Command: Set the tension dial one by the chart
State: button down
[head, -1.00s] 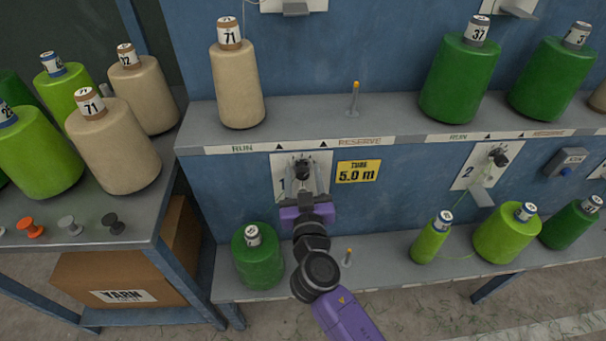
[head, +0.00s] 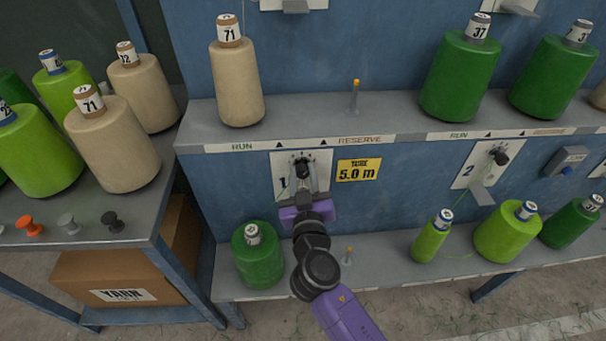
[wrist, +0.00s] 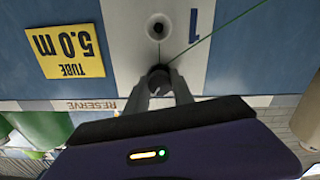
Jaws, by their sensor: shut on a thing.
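Tension dial one is a black knob (head: 302,169) on a white plate (head: 284,160) marked 1, on the blue front below the upper shelf. My gripper (head: 306,186) reaches up to it from below, its fingers closed on the knob. In the wrist view the fingers (wrist: 160,84) meet around the dark knob (wrist: 159,72), which they mostly hide. A small dark hole and a thin green thread show on the plate there. The dial's pointer and scale setting cannot be read. No chart is clearly in view.
A yellow sign (head: 358,170) reading "TUBE 5.0 m" is right of the plate. A beige cone (head: 238,85) stands on the shelf above, and a dark green cone (head: 258,257) stands lower left of my gripper. Dial two (head: 500,158) is further right.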

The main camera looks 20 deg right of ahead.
jog(key=n, duration=1)
jog(key=shift+a+n, duration=0.1)
jog(key=shift+n, duration=0.2)
jog(key=shift+n+p, duration=0.6)
jog(key=shift+n, duration=1.2)
jog(key=c, duration=1.1)
grip_release()
